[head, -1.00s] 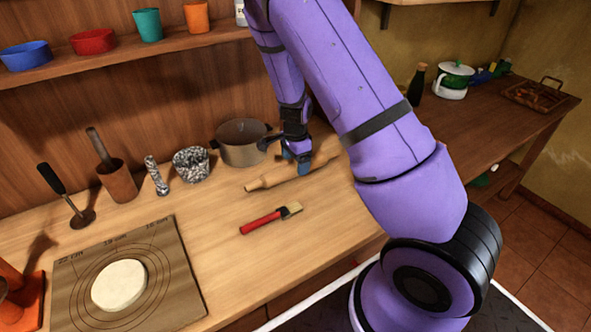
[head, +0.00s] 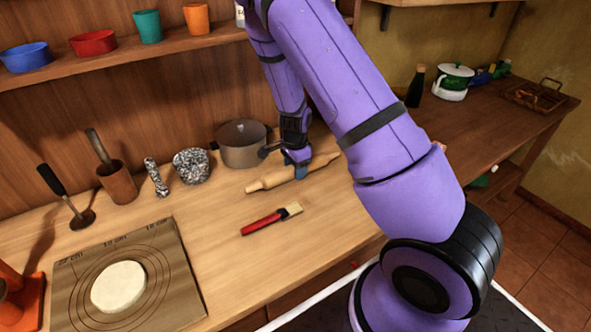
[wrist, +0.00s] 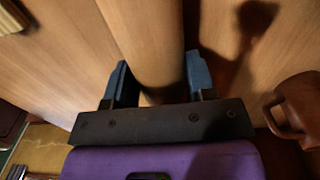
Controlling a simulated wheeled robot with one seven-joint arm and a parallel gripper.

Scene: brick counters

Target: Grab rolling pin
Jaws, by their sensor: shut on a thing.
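The wooden rolling pin (head: 275,180) lies on the counter in the head view, its near handle at the left and its far end partly behind my arm. My gripper (head: 300,168) is down over its middle, with blue fingers. In the wrist view the pin (wrist: 152,38) runs between the two blue fingertips of my gripper (wrist: 155,80), one on each side of it. My gripper is shut on the rolling pin, which looks to be at counter height; I cannot tell whether it is lifted at all.
A pot (head: 242,145) stands close behind my gripper, its handle near the fingers. A red-handled brush (head: 268,220) lies in front of the pin. A board with dough (head: 180,275) is at the left. The counter's front middle is clear.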

